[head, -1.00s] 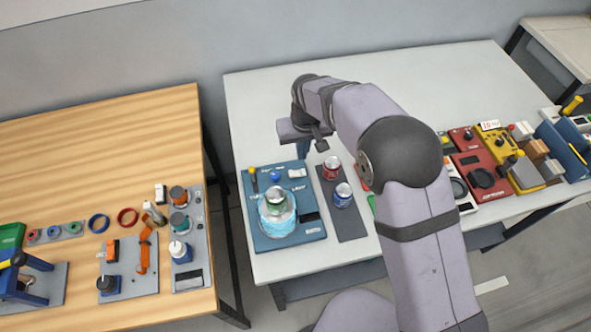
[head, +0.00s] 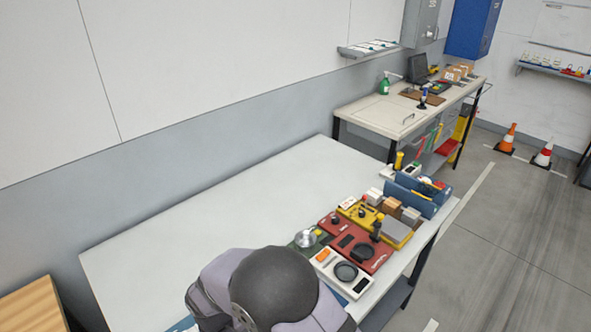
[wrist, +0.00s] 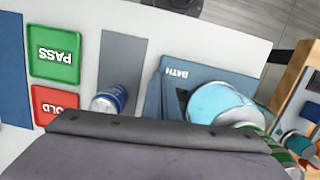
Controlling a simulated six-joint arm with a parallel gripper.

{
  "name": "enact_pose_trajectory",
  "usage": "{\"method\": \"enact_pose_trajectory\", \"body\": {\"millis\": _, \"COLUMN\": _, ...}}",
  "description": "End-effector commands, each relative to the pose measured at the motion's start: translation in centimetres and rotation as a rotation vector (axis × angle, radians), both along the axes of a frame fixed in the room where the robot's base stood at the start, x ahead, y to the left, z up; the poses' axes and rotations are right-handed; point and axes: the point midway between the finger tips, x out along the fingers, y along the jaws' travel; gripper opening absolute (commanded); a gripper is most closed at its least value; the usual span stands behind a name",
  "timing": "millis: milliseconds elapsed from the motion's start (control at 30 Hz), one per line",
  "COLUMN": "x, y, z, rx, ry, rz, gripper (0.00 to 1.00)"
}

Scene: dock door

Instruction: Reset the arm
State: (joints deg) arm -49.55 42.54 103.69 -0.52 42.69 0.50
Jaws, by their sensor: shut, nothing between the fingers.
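My gripper (wrist: 164,98) is in the wrist view, where its dark housing fills the bottom edge and its blue-grey fingers are shut and empty. The fingers are in front of the edge of the blue bath panel (wrist: 212,74). A light-blue round bath (wrist: 222,102) shows to their right, partly hidden by the housing. A blue and silver can (wrist: 108,99) stands to their left. In the head view only a purple-grey arm link and dark joint of mine show at the bottom; the gripper is out of that view.
In the head view, a red panel (head: 350,246) and a blue bin (head: 412,198) occupy the right of the white table (head: 220,215). Its middle and back are clear.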

Motion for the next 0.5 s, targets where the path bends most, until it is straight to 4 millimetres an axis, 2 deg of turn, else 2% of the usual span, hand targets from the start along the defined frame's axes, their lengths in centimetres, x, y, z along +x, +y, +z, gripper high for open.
{"method": "enact_pose_trajectory", "body": {"millis": 33, "x": -1.1, "y": -2.5, "z": 0.5, "rx": -0.021, "ry": 0.021, "rz": -0.02, "gripper": 0.0}}
{"method": "enact_pose_trajectory", "body": {"millis": 300, "x": -5.4, "y": -15.5, "z": 4.8, "rx": -0.069, "ry": 0.085, "rz": -0.243, "gripper": 0.0}}
{"method": "enact_pose_trajectory", "body": {"millis": 400, "x": -6.8, "y": -19.3, "z": 6.3, "rx": -0.059, "ry": 0.083, "rz": -0.358, "gripper": 0.0}}
{"method": "enact_pose_trajectory", "body": {"millis": 500, "x": -7.4, "y": -22.2, "z": 7.8, "rx": -0.032, "ry": 0.056, "rz": -0.48, "gripper": 0.0}}
